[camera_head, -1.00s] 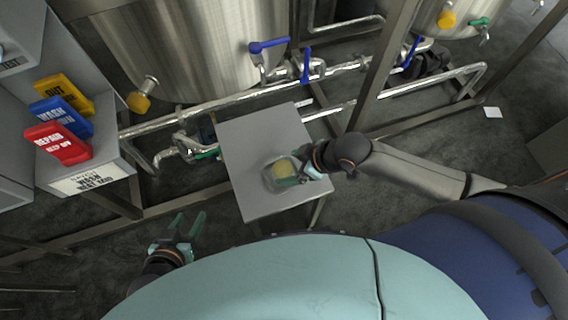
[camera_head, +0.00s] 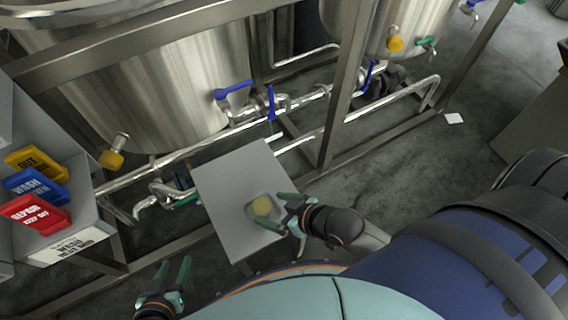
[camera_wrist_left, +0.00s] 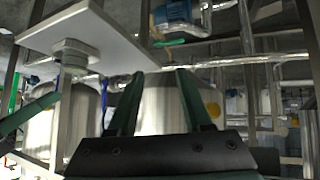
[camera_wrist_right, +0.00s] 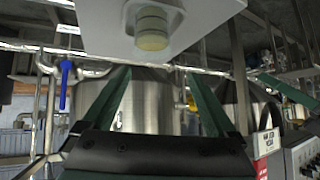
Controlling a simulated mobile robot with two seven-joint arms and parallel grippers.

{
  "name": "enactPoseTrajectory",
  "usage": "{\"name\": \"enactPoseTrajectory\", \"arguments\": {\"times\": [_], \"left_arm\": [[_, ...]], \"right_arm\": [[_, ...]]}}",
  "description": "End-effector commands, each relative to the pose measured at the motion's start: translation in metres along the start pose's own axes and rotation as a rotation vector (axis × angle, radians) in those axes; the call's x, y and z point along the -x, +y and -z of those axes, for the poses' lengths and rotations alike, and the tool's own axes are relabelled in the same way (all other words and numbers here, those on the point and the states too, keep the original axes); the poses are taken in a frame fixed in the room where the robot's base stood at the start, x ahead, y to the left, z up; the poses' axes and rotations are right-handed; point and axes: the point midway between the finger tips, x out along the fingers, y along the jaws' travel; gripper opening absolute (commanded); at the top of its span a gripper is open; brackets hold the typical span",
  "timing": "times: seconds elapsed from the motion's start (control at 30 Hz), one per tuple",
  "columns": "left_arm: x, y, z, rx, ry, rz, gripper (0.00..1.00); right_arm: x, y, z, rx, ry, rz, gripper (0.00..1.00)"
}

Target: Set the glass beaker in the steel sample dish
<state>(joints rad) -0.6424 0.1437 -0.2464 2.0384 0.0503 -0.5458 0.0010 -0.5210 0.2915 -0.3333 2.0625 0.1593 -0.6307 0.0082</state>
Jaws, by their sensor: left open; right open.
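The glass beaker (camera_head: 262,206), with yellow contents, stands upright in the pale, square steel sample dish (camera_head: 250,216) on a grey table. The right wrist view shows the beaker (camera_wrist_right: 152,30) upside down, just beyond and between the fingertips. My right gripper (camera_head: 267,209) is open, with green fingers spread to either side of the beaker's near side; a gap shows between fingers and glass. My left gripper (camera_head: 175,262) is open and empty, low at the left, apart from the table. The left wrist view shows the dish (camera_wrist_left: 75,45) at upper left.
The grey tabletop (camera_head: 225,185) is bare left of the dish. Behind it run steel pipes and a frame (camera_head: 335,100), with blue-handled valves (camera_head: 232,90) and large tanks (camera_head: 160,80). Yellow, blue and red signs (camera_head: 35,185) stand on a box at the left.

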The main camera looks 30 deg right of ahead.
Motion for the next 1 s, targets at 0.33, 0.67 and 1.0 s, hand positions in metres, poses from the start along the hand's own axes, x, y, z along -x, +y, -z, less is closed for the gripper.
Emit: {"name": "enactPoseTrajectory", "arguments": {"times": [0.33,0.67,1.0], "left_arm": [[0.0,0.0,0.0,-0.002,-0.001,0.0,0.5],[0.007,0.0,0.007,-0.002,0.0,0.001,0.5],[0.058,-0.009,0.052,0.003,0.007,0.037,0.5]], "right_arm": [[0.008,0.009,-0.029,-0.089,0.003,-0.112,0.92],[0.013,0.009,-0.023,-0.088,0.002,-0.113,0.92],[0.065,0.014,0.02,-0.099,0.003,-0.146,0.92]]}}
